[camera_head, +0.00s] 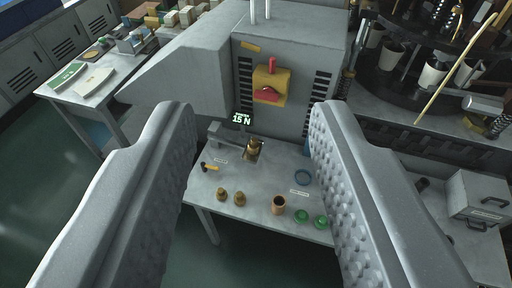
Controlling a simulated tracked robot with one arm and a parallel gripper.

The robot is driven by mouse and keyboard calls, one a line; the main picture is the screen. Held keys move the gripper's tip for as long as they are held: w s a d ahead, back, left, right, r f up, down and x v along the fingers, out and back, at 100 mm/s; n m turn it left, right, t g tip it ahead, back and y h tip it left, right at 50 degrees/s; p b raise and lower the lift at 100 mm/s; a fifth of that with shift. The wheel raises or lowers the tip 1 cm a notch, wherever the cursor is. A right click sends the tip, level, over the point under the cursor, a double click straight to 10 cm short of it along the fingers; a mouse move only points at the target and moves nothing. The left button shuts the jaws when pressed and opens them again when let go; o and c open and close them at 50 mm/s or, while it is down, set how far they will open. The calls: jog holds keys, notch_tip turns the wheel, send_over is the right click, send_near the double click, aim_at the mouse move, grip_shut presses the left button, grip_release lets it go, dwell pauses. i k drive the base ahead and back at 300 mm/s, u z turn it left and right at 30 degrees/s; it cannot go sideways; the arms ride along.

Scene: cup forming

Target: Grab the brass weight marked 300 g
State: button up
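My gripper (248,112) is open and empty, its two grey fingers spread wide over the small table. Two small brass weights stand side by side near the table's front left, the left one (222,194) and the right one (240,198). Another brass-coloured piece (254,146) sits farther back, below a lit display (242,119) reading "15 N". All of these show between my fingers, apart from them and beyond their tips. The marks on the weights are too small to read, so I cannot tell which is 300 g.
Open floor lies to the left.

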aim_at(254, 145)
jog(key=z, duration=0.05)
jog(key=i, duration=1)
jog(key=u, duration=0.05)
